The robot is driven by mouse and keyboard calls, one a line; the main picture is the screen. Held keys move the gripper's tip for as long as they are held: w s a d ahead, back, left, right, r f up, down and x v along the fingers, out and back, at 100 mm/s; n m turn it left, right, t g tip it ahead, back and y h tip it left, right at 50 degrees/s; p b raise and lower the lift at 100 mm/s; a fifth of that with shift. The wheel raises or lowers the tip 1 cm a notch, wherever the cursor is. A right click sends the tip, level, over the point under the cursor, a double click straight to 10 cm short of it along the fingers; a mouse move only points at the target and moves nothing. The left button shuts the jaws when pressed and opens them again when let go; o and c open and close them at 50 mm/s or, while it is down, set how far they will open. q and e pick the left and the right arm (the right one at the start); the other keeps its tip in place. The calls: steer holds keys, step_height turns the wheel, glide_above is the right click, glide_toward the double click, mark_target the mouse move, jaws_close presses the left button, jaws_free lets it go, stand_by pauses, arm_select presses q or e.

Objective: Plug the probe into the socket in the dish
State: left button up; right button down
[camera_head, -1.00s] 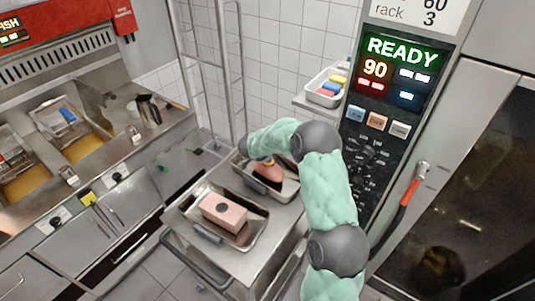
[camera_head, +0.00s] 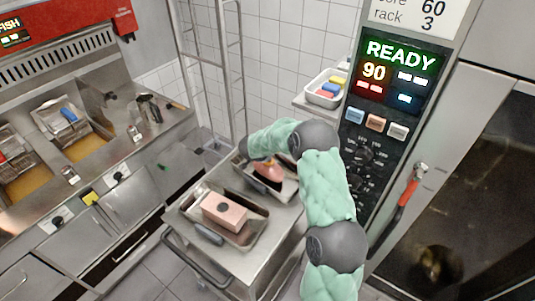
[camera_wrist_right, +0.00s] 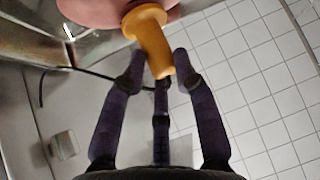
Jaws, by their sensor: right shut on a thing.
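The yellow-orange probe (camera_wrist_right: 150,40) sits between the fingers of my right gripper (camera_wrist_right: 160,68), which is shut on its handle. The probe's flange is against a pink rounded piece (camera_wrist_right: 100,12) at the top of the wrist view. In the head view the pink piece (camera_head: 268,173) lies in the far metal dish (camera_head: 291,190), with the orange probe (camera_head: 264,160) at its top. Whether the tip is inside it is hidden. My left gripper is out of view.
Both dishes stand on a steel cart (camera_head: 240,262). A dark cable (camera_wrist_right: 55,72) curves beside my gripper. A tray of coloured pieces (camera_head: 325,88) stands on a ledge behind. A control panel (camera_head: 378,130) and oven with red handle (camera_head: 409,190) are at right, fryers at left.

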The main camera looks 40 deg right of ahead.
steer(key=shift+f, duration=0.5)
steer(key=c, duration=1.2)
jaws_free()
steer(key=p+v, duration=0.9)
steer(key=v, duration=0.2)
steer(key=shift+f, duration=0.1)
